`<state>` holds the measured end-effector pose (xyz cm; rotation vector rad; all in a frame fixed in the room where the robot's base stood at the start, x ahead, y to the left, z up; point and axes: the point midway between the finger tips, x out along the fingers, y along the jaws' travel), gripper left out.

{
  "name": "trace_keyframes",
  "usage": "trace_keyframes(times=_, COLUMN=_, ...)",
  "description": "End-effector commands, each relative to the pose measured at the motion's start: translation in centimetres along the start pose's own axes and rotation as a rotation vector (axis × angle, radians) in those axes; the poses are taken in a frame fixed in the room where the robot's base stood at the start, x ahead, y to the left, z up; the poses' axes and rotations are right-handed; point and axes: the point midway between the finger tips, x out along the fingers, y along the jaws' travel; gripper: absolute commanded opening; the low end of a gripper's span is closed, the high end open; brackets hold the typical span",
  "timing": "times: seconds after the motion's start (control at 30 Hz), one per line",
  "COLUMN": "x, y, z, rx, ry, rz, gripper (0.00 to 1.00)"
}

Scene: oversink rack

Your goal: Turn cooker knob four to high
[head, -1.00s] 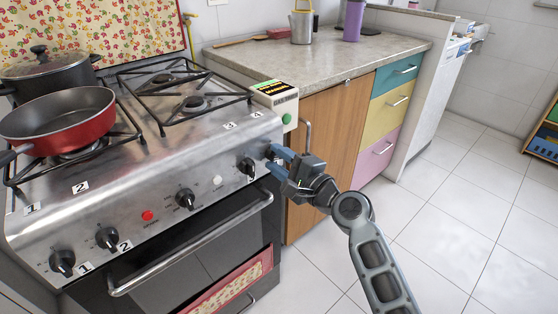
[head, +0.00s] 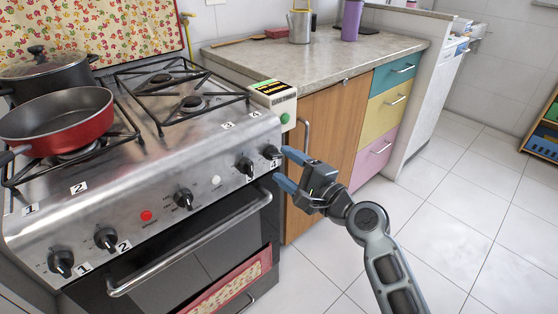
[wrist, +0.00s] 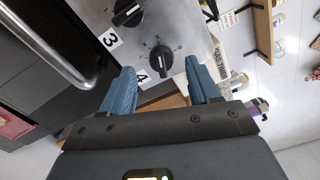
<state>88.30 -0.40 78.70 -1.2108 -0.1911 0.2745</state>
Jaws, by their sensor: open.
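Cooker knob four (head: 272,152) is a black knob at the right end of the steel cooker's front panel, with a label "4" beside it. In the wrist view knob four (wrist: 160,58) lies ahead of the space between my two blue fingers, with its pointer line visible and the label "4" (wrist: 142,76) next to it. My gripper (head: 281,168) is open and empty, just right of and below knob four in the head view, apart from the knob in the wrist view. Knob three (head: 245,167) is to its left, also in the wrist view (wrist: 127,12).
The oven door handle (head: 190,245) sticks out below the panel. A red pan (head: 65,118) and a black pot (head: 45,72) stand on the left burners. A wooden cabinet (head: 325,135) is right of the cooker. Open tiled floor lies at the right.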

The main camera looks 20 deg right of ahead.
Motion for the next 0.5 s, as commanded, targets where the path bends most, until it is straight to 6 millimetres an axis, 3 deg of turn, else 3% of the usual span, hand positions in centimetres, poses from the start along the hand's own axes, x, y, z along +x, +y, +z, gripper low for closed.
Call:
trace_keyframes(times=0.2, x=-3.3, y=0.1, z=-0.1, rx=0.000, ry=0.002, rz=0.001, gripper=0.61)
trace_keyframes(times=0.5, x=-4.3, y=0.0, z=0.0, rx=0.000, ry=0.000, rz=0.001, gripper=0.61)
